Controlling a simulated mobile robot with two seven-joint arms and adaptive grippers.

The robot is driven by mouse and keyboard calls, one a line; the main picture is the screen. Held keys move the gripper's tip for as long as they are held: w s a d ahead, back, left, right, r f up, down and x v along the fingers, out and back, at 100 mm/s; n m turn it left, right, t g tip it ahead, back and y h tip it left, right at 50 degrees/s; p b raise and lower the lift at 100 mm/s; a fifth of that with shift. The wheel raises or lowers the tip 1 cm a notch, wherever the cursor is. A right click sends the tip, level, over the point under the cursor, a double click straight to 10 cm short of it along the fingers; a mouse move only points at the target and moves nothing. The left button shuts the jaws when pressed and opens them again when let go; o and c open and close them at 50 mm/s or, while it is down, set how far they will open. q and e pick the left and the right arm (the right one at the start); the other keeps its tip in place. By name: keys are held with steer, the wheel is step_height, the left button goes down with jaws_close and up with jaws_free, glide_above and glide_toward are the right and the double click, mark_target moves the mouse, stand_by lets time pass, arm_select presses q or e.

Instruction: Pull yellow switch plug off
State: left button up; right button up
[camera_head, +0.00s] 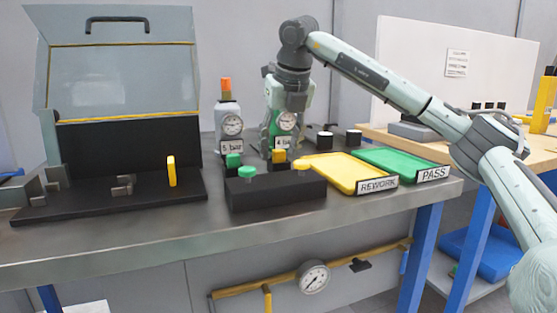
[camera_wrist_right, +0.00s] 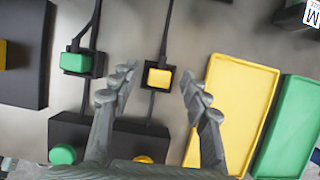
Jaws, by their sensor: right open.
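The yellow switch plug (camera_head: 279,156) sits upright in a small black base on the table, behind a black box. In the right wrist view the yellow plug (camera_wrist_right: 159,78) shows between and beyond my open fingers, with dark cables at its base. My right gripper (camera_wrist_right: 157,80) is open and empty, pointing down. In the head view my right gripper (camera_head: 287,108) is above and behind the plug, in front of a gauge bottle. I cannot tell the exact height gap. My left gripper is not in view.
A green plug (camera_head: 233,160) stands just left of the yellow one. The black box (camera_head: 275,194) in front carries a green and a yellow button. A yellow tray (camera_head: 340,169) and a green tray (camera_head: 397,162) lie to the right. An open-lidded fixture (camera_head: 110,208) stands left.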

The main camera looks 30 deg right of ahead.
mark_target(279, 151)
jaws_close()
steer(key=shift+r, duration=0.1)
stand_by(0.3)
steer(key=shift+r, duration=0.25)
step_height(279, 151, up, 4)
steer(key=shift+f+p, duration=0.2)
steer(key=shift+p, duration=0.1)
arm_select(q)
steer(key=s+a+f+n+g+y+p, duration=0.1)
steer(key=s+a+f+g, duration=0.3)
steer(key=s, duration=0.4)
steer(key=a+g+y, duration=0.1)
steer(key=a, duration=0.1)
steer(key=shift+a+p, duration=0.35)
arm_select(e)
steer(key=s+a+r, duration=0.5)
steer(key=s+r, duration=0.1)
steer(key=s, duration=0.4)
steer(key=shift+s+a+r, duration=0.2)
steer(key=shift+r, duration=0.15)
